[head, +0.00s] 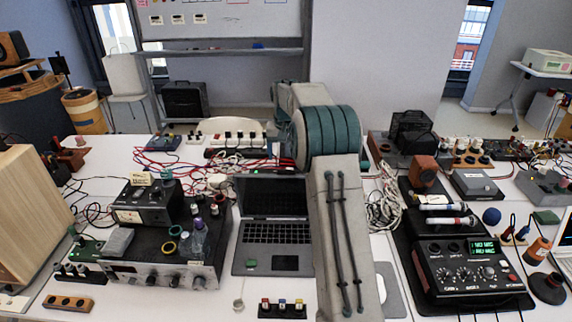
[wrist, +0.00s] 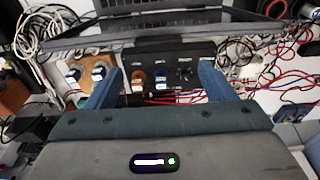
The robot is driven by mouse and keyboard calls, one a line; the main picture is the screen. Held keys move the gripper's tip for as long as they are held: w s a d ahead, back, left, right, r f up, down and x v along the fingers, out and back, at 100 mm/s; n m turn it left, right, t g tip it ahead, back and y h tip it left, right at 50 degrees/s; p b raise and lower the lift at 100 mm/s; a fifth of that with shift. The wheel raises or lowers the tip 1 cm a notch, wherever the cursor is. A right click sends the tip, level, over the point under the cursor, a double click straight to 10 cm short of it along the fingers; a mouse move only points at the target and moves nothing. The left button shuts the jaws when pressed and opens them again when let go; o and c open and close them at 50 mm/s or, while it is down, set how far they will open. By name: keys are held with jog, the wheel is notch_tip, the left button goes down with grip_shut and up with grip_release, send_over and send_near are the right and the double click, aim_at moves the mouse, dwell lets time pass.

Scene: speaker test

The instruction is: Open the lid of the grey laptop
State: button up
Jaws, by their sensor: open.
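The grey laptop (head: 278,233) stands on the white table in the middle of the head view, left of my arm. Its lid (head: 270,196) is raised, with the dark screen and keyboard showing; my arm covers its right side. In the wrist view the laptop (wrist: 150,22) lies across the top, cut off by the frame edge. My gripper (wrist: 160,72) is open, with its two blue fingers apart and nothing held between them. The fingertips are below the laptop's long edge in that view; I cannot tell whether they touch it. The gripper is hidden in the head view.
A black amplifier (head: 160,262) stands left of the laptop, and a black mixer (head: 468,270) stands to the right. A socket strip (head: 235,137) and red cables (head: 165,158) lie behind it. A small switch block (head: 283,308) sits at the front.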

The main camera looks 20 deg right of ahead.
notch_tip(320, 180, up, 9)
jog(key=s, duration=0.1)
jog(key=shift+s+a+b, duration=0.3)
jog(key=shift+s+a, duration=0.05)
jog(key=shift+a, duration=0.05)
jog(key=shift+r, duration=0.1)
jog(key=shift+c, duration=0.3)
